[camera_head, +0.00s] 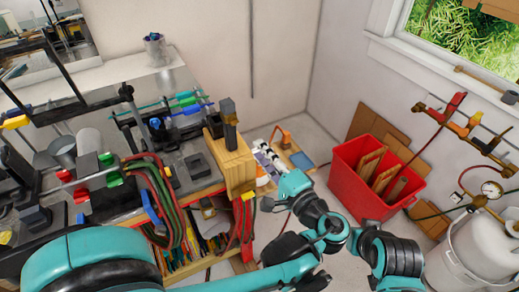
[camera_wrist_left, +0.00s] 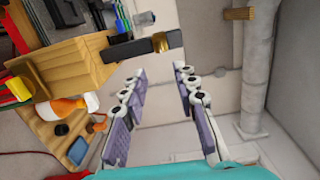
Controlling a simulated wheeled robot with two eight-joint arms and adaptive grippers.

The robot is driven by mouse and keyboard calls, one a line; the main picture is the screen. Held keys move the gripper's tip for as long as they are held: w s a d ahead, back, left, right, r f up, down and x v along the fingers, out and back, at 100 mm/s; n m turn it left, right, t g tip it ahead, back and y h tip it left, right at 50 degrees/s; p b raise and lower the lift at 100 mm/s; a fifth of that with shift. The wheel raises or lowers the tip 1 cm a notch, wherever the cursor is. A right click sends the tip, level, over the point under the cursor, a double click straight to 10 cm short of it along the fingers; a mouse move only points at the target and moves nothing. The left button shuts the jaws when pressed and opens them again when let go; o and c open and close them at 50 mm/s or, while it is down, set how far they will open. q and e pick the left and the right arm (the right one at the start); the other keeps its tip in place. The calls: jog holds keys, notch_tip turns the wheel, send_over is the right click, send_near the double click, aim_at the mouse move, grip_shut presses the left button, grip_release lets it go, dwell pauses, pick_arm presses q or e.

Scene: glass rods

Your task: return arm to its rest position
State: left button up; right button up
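My left arm (camera_head: 300,258) comes in from the lower left, bends at a dark joint and reaches back up toward the middle of the picture. My left gripper (camera_head: 268,160) appears to be the pale, dark-jointed fingers beyond the teal wrist, right of the wooden block on the bench end. In the left wrist view my left gripper (camera_wrist_left: 160,74) has its two grey-lilac fingers spread apart, with nothing between them. Part of my right arm (camera_head: 392,258) shows at the lower right; its gripper is out of view.
A cluttered bench (camera_head: 100,125) fills the left, with a wooden block (camera_head: 232,166) at its end. A red bin (camera_head: 372,178) and a gas cylinder (camera_head: 475,250) stand at right. A white-and-orange bottle (camera_wrist_left: 62,108) lies near the fingers in the wrist picture. Some floor is clear.

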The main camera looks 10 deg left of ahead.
dwell(0.3)
pick_arm(q)
jog(key=s+a+f+n+g+h+b, duration=0.35)
jog(key=a+f+g+h, duration=0.2)
jog(key=a+f, duration=0.7)
jog(key=s+d+f+n+h+b, duration=0.1)
jog(key=s+f+n+h+b, duration=0.2)
jog(key=s+f+n+h, duration=0.3)
jog(key=shift+s+d+f+g+b, duration=0.35)
jog(key=shift+s+f+g, duration=0.1)
jog(key=shift+s+f, duration=0.3)
